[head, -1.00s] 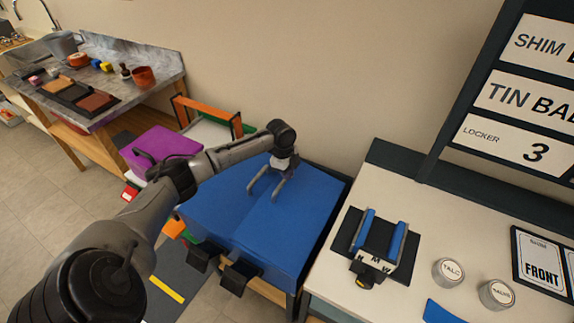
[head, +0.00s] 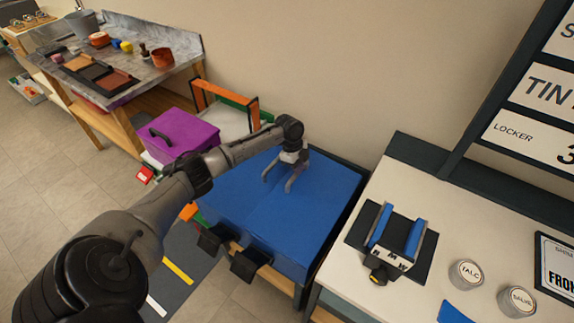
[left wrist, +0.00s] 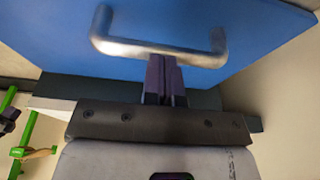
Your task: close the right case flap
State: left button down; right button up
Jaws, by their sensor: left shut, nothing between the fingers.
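The blue case (head: 235,215) stands on a low stand, a seam running along its top. The right case flap (head: 318,205) lies flat or nearly flat, about level with the left flap (head: 240,187). Two silver handles stand beside the seam, the left handle (head: 271,168) and the right handle (head: 295,178). My left gripper (head: 292,160) is at the far end of the handles, low over the case top. In the left wrist view its fingers (left wrist: 162,75) are shut and empty, close to a silver handle (left wrist: 155,48); contact is unclear. My right gripper is out of view.
Two black tabs (head: 247,264) stick out from the case's front. A purple box (head: 180,135) and an orange frame (head: 208,90) stand to the left. At right, a white bench (head: 400,290) holds a blue-padded block (head: 397,235) and two round tins (head: 466,273).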

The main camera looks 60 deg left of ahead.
pick_arm(q)
jog(key=shift+s+a+f, duration=0.15)
jog(key=shift+a+f, duration=0.05)
jog(key=shift+f, duration=0.2)
jog(key=shift+s+a+f, duration=0.1)
jog(key=shift+a+f, duration=0.1)
jog(key=shift+f, duration=0.2)
jog(key=shift+a+f+h, duration=0.1)
jog(key=shift+f+h, duration=0.1)
jog(key=shift+h, duration=0.2)
jog(key=shift+r, duration=0.1)
jog(key=shift+r, duration=0.25)
jog(key=shift+t, duration=0.3)
jog(key=r+p, duration=0.4)
jog(key=shift+w+d+r, duration=0.15)
jog(key=shift+d+r, duration=0.1)
jog(key=v, duration=0.9)
jog(key=shift+p, duration=0.35)
